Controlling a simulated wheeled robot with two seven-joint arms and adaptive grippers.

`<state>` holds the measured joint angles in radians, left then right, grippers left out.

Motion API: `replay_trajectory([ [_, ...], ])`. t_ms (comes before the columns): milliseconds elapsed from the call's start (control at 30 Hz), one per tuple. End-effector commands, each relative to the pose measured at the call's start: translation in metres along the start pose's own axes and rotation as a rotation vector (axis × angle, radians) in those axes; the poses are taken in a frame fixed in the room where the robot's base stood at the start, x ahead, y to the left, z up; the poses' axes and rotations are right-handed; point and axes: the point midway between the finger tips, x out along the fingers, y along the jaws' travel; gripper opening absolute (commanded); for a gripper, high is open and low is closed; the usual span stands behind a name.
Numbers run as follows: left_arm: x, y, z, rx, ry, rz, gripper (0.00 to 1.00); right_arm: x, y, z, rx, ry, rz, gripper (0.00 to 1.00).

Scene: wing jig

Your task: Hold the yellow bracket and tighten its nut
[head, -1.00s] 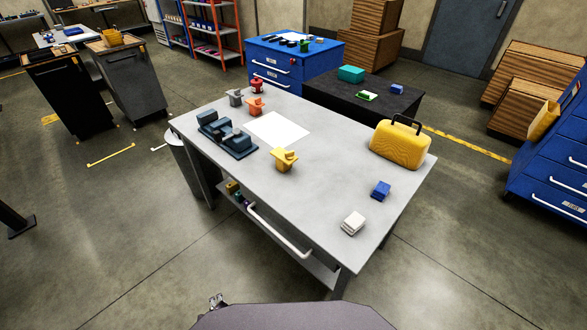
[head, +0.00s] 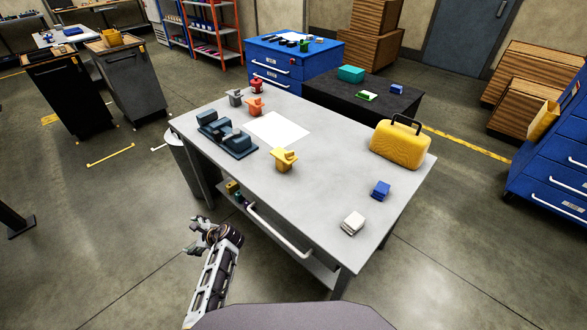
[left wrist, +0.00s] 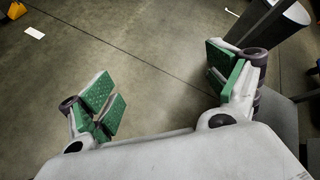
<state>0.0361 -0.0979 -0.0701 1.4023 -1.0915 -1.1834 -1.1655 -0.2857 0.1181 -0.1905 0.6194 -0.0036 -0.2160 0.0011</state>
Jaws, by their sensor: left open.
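The yellow bracket (head: 284,160) stands on the grey table (head: 330,180), near its front-left edge in the head view. Its nut is too small to make out. My left gripper (head: 194,236) is in front of the table, below and left of the bracket, apart from it and off the table. In the left wrist view the left gripper (left wrist: 165,85) has its green pads spread wide with only floor between them. My right gripper is not in view.
A dark blue jig (head: 226,138) sits left of the bracket, with a white sheet (head: 278,129) behind. An orange part (head: 255,106), yellow case (head: 399,145), blue block (head: 381,189) and white block (head: 353,223) are on the table. A handle (head: 280,232) runs along the table's front.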

Motion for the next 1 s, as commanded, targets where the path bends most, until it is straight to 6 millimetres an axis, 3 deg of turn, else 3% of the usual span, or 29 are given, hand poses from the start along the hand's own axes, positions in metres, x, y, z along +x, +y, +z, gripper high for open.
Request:
replay_trajectory([
  [100,-0.022,-0.034,0.019,0.048,-0.041,-0.030,0.90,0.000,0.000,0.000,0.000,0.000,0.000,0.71],
  [167,-0.034,-0.052,0.018,0.084,-0.038,-0.056,0.90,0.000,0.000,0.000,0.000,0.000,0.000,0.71],
  [600,-0.140,-0.158,-0.033,0.361,0.061,-0.320,0.90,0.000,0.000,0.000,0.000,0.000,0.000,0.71],
  [1000,-0.257,-0.227,-0.076,0.649,0.075,-0.596,0.90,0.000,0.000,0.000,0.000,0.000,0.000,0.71],
])
